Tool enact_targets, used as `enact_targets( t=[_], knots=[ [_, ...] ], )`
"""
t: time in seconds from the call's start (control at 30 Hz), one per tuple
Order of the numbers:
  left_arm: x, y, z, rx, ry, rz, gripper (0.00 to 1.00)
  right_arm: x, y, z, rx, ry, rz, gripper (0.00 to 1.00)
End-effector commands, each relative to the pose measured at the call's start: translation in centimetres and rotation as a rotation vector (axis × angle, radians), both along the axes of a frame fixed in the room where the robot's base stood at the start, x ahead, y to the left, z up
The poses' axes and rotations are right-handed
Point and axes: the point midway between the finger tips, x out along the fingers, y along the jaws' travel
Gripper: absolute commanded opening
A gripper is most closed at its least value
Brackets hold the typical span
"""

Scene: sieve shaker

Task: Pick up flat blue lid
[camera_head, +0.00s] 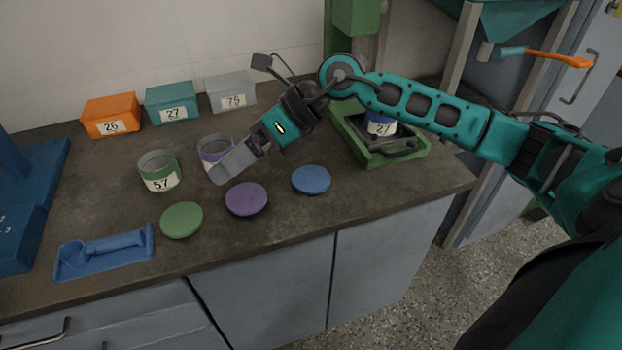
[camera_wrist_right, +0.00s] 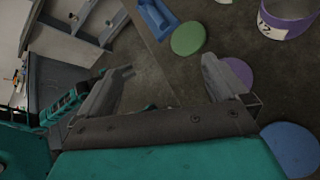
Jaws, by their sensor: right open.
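The flat blue lid (camera_head: 311,180) lies on the dark counter, right of the purple lid (camera_head: 246,199) and in front of the green machine. In the right wrist view the blue lid (camera_wrist_right: 291,149) shows at the lower right, outside the fingers and partly cut off by the frame edge. My right gripper (camera_head: 226,172) is open and empty above the counter, between the purple tin and the purple lid, left of the blue lid. In the wrist view its two fingers (camera_wrist_right: 165,80) are spread with bare counter between them. My left gripper is not in view.
A green lid (camera_head: 182,220), a green tin (camera_head: 159,171), a purple tin (camera_head: 215,151) and a blue tray (camera_head: 104,252) stand left. The green machine (camera_head: 396,154) holds a blue tin (camera_head: 381,122). Orange, teal and grey boxes (camera_head: 230,92) line the wall.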

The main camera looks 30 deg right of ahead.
Motion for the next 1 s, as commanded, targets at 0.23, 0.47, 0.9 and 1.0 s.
enact_targets(
  t=[0.23, 0.47, 0.9, 1.0],
  knots=[
    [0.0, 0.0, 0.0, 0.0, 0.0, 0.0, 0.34, 1.1, -13.6, -1.6, -0.58, 0.061, -0.021, 1.0],
    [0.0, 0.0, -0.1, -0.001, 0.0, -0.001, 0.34, 0.8, -18.0, -2.0, -0.739, 0.117, -0.049, 1.0],
    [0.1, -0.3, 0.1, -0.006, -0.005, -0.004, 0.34, 2.0, -16.8, -8.5, -0.74, 0.118, -0.049, 1.0],
    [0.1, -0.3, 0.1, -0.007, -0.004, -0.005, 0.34, 2.1, -16.7, -8.9, -0.74, 0.117, -0.048, 1.0]
  ],
)
